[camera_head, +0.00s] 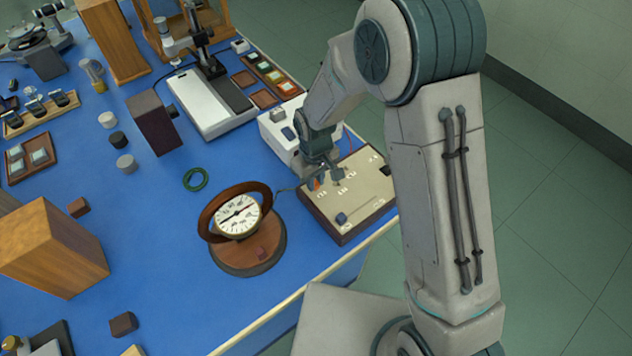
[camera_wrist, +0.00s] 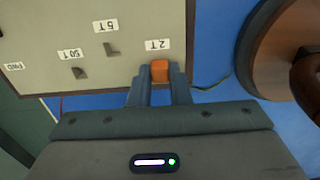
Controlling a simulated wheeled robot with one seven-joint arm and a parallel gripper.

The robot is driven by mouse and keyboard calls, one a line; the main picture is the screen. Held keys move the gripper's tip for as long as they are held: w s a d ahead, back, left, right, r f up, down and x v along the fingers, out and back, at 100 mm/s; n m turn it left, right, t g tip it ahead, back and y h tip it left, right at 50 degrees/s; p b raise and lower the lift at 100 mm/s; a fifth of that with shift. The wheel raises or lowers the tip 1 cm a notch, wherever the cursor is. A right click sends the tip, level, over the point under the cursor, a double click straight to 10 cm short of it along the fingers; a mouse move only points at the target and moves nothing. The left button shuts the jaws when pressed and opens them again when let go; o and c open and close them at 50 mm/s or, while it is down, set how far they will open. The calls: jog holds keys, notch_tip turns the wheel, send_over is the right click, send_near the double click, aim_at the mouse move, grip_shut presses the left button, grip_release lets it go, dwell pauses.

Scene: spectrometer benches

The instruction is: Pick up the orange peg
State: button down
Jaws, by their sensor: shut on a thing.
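The orange peg (camera_wrist: 160,71) shows in the wrist view between the two fingers of my gripper (camera_wrist: 160,82). The fingers are shut on it from both sides. The peg is at the edge of a cream-topped box (camera_wrist: 120,20), just by the label "2 T"; whether it still sits in a hole I cannot tell. In the head view my gripper (camera_head: 322,181) is low over the left part of the same box (camera_head: 362,205), and a bit of orange (camera_head: 317,184) shows at its fingers.
A round compass-like dial (camera_head: 240,215) on a wooden base stands close left of the box. A white device (camera_head: 280,132) is behind it. A green ring (camera_head: 195,179) lies on the blue bench. Other slots on the box top stand by labels "5 T" and "50 T".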

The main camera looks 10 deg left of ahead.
jog(key=shift+r, duration=0.1)
jog(key=shift+r, duration=0.55)
notch_tip(320, 180, up, 2)
jog(key=shift+w+r+b, duration=0.1)
jog(key=shift+r+b, duration=0.05)
jog(key=shift+b, duration=0.4)
jog(key=s+d+r, duration=0.5)
jog(key=d+r, duration=0.5)
jog(key=shift+s+d+r, duration=0.15)
jog(key=shift+d+r, duration=0.05)
jog(key=shift+d, duration=0.05)
